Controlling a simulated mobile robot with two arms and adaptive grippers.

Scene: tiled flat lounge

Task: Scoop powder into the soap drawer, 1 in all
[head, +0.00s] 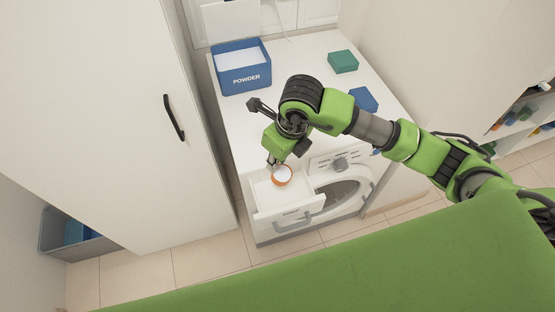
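The blue powder box (241,83), marked POWDER, stands open at the back left of the washing machine top, with white powder inside. The soap drawer (268,205) is pulled out at the machine's front left. A small orange scoop (290,182) with white contents shows above the drawer's back part; whether it touches the drawer I cannot tell. My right gripper (273,160) points down at the scoop's upper left edge and appears closed on it, with its handle hidden. My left gripper is out of view.
A green block (343,61) and a blue block (363,99) lie on the white machine top (300,58). A tall white cabinet (100,100) stands close on the left. A grey bin (60,240) is on the floor at lower left. Shelves (525,125) are at right.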

